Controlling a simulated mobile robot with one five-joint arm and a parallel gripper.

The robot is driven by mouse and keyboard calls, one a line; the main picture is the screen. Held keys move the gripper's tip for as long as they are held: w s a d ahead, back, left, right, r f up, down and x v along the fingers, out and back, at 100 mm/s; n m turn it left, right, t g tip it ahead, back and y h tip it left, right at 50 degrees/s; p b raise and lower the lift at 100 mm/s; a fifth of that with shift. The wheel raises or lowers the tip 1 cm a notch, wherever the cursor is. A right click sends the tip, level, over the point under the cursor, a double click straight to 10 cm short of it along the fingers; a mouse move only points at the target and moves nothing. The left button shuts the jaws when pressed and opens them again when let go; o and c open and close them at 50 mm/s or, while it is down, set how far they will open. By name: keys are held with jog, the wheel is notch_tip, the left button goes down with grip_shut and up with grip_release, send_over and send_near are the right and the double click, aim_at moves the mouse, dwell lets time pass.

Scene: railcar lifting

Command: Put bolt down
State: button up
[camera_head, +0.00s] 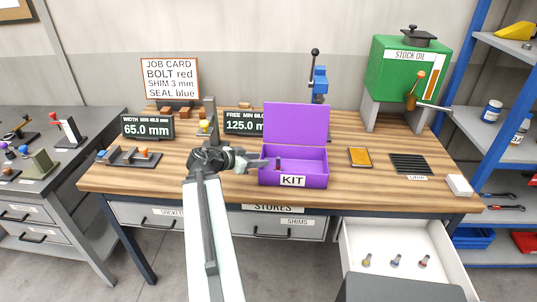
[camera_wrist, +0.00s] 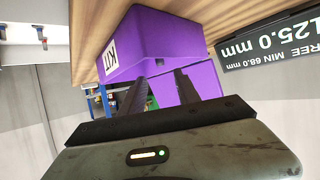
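My gripper (camera_head: 262,163) is at the left side of the open purple kit box (camera_head: 312,182), near its left wall. In the wrist view its two dark fingers (camera_wrist: 162,92) stand apart with no held object visible between them, and the kit box (camera_wrist: 185,45) is just beyond. A small dark item (camera_head: 278,164) shows inside the box at its left; I cannot tell what it is. Three small bolts lie in the open white drawer: a yellowish one (camera_head: 367,260), a bluish one (camera_head: 396,260) and a red one (camera_head: 424,261). The job card (camera_head: 170,78) reads bolt red.
An orange-yellow pad (camera_head: 360,157) and a dark grate (camera_head: 410,164) lie right of the box. A green oil tank (camera_head: 405,75) and blue press (camera_head: 319,82) stand behind. Bare bench separates box and pad.

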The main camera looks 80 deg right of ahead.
jog(key=shift+w+a+r, duration=0.2)
jog(key=shift+w+a, duration=0.15)
jog(key=shift+w, duration=0.05)
